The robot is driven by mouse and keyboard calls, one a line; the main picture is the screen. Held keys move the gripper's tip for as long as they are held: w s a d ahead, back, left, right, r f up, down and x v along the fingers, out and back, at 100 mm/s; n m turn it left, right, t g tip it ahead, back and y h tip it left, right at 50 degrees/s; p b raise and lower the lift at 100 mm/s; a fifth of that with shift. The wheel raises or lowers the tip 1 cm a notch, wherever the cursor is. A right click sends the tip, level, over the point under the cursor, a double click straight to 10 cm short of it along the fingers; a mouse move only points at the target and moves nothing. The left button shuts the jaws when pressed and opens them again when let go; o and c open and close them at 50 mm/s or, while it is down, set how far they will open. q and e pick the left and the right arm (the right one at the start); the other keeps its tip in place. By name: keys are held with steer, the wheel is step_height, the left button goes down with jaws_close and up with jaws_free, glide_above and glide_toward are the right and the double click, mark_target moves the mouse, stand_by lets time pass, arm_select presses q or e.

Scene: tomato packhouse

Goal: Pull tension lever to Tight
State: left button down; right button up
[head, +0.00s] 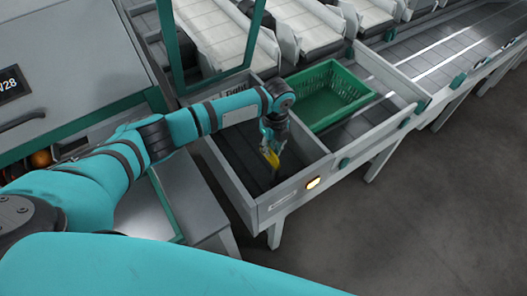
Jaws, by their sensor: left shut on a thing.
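My left gripper (272,141) reaches down over the near end of the grey conveyor trough. It is shut on a small yellow piece (271,158), which I take to be the handle of the tension lever. The rest of the lever is hidden or too dark to make out. A "Tight" label (235,88) shows on the back wall of the trough, partly behind my left arm. My right gripper is not in view; a teal arm link of mine crosses the bottom of the picture.
A green crate (327,95) sits in the trough just right of my left gripper. A teal post frame (172,45) stands behind my arm. Grey floor is clear at right.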

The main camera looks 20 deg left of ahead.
arm_select(q)
steer(key=shift+w+d+b, duration=0.3)
steer(key=shift+w+d, duration=0.45)
steer(key=shift+w, duration=0.35)
steer(key=c, duration=1.3)
jaws_free()
steer(key=shift+c, duration=0.2)
step_height(320, 180, up, 12)
steer(key=shift+w+d, duration=0.15)
steer(key=shift+d, duration=0.1)
